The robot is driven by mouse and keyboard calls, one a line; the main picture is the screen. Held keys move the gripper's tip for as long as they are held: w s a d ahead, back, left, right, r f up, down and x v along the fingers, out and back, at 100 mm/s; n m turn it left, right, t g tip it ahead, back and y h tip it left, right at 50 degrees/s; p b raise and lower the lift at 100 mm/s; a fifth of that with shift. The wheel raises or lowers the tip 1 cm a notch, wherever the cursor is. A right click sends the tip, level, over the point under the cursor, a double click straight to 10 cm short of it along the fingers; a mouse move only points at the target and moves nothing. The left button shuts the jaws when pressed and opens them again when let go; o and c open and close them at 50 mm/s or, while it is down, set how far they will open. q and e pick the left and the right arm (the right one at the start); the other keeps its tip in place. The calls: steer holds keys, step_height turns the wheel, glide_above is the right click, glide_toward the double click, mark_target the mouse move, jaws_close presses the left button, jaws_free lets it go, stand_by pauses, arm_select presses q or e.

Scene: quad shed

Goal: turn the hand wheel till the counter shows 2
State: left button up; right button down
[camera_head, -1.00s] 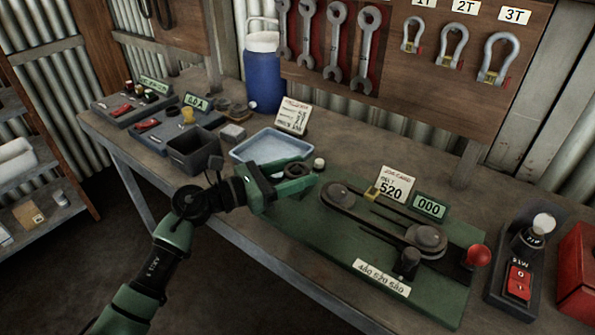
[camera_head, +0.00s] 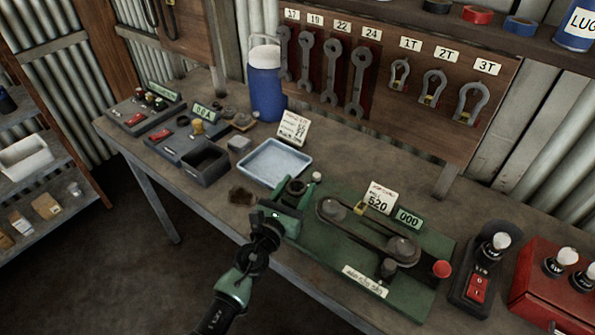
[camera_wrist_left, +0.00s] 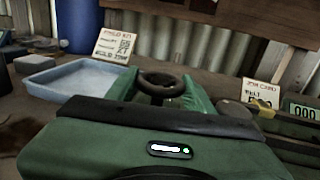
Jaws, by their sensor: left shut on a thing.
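The hand wheel (camera_head: 296,187) is a small dark ring at the left end of the green belt rig (camera_head: 420,298). It also shows in the left wrist view (camera_wrist_left: 159,83), between the green fingers. My left gripper (camera_head: 293,193) is shut on the hand wheel, with its body on the near side of it. The fingertips are partly hidden behind the gripper body in the wrist view. The counter (camera_head: 408,219) on the rig reads 000, and part of it shows in the wrist view (camera_wrist_left: 303,112). My right gripper is out of view.
A pale blue tray (camera_head: 274,163) lies to the left of the wheel. A switch box (camera_head: 478,290) stands at the right.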

arm_select(q)
steer(key=n+t+y+p, duration=0.1)
steer(key=n+y, duration=0.1)
steer(key=y, duration=0.1)
steer(key=shift+y, duration=0.3)
steer(key=shift+n+t+y, duration=0.3)
steer(key=shift+n+y, duration=1)
steer(key=shift+y, duration=0.4)
steer(key=o, duration=1.4)
steer(key=shift+c, duration=0.2)
steer(key=shift+s, duration=0.1)
steer(key=s+b, duration=0.1)
steer(key=s, duration=0.6)
steer(key=shift+s, duration=0.3)
